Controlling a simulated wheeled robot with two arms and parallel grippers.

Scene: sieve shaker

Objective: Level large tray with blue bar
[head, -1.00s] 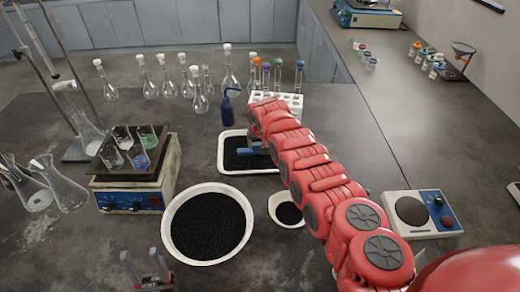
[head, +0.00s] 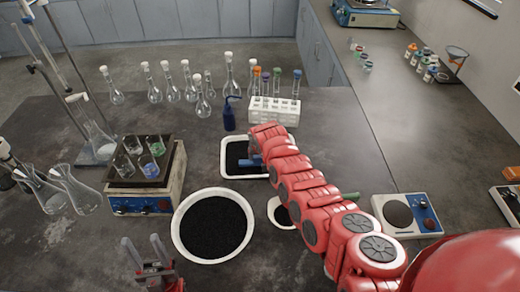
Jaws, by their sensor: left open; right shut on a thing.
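The large tray (head: 230,174) is a white rectangular tray holding black granules, standing mid-table in the head view. My red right arm covers its right part. The blue bar (head: 250,162) shows as a short piece over the granules, left of the arm. My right gripper (head: 264,159) is at the bar, shut on it, and mostly hidden by my arm. I cannot tell whether the bar touches the granules. My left gripper (head: 146,251) is low at the front, with its two fingers apart and empty, away from the tray.
A round white bowl (head: 176,234) of black granules stands in front of the tray. A small white dish (head: 273,220) is partly behind my arm. A blue wash bottle (head: 229,117) and a test tube rack (head: 274,108) stand behind the tray. A hotplate (head: 148,203) is left, a scale (head: 404,216) right.

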